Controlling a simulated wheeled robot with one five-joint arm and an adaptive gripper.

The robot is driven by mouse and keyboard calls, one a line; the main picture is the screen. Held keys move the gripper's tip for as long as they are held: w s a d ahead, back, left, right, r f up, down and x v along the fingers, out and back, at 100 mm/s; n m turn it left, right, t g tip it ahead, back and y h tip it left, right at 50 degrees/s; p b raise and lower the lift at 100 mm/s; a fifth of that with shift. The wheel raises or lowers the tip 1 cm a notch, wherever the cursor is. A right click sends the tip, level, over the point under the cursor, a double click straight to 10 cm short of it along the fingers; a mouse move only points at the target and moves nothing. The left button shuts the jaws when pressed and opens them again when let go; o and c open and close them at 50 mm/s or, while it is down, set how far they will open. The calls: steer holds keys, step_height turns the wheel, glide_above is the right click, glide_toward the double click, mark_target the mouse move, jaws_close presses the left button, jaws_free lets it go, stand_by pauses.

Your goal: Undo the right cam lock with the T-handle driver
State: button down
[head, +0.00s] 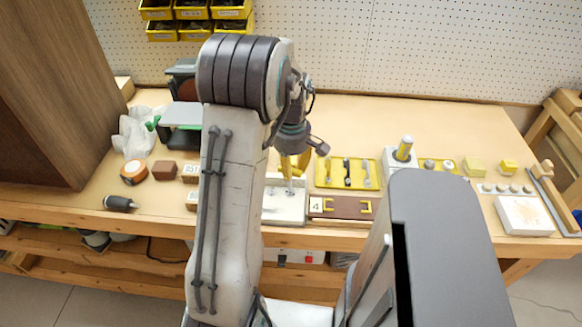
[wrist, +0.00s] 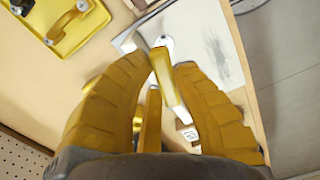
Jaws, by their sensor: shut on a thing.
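My gripper (head: 294,166) hangs over the white panel (head: 283,212) at the bench's front edge, left of centre. In the wrist view, my gripper (wrist: 165,75) is shut on a narrow yellow-and-cream bar (wrist: 180,95), which I take to be the T-handle driver. In the head view, a thin pale shaft (head: 290,187) runs down below the fingers towards the panel. Its lower end looks close to the panel; I cannot tell if it touches. A pale round spot (wrist: 166,46) on the panel shows just beyond the fingertips, perhaps a cam lock. The fingers hide much of the panel.
A brown plate (head: 328,212) marked 4 lies right of the panel. Behind it is a yellow tray (head: 321,182) with several tools. A white block (head: 392,166) holds a yellow cylinder (head: 405,145). A tape roll (head: 133,172) and dark-handled tool (head: 119,202) lie left.

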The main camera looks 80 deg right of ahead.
steer(key=shift+m, duration=0.5)
steer(key=shift+f, duration=0.1)
steer(key=shift+f+b, duration=0.3)
steer(key=shift+b, duration=0.1)
steer(key=shift+f, duration=0.25)
stand_by(1.2)
steer(key=n, duration=0.4)
steer(key=shift+w+n, duration=0.1)
steer(key=shift+n, duration=0.3)
stand_by(0.7)
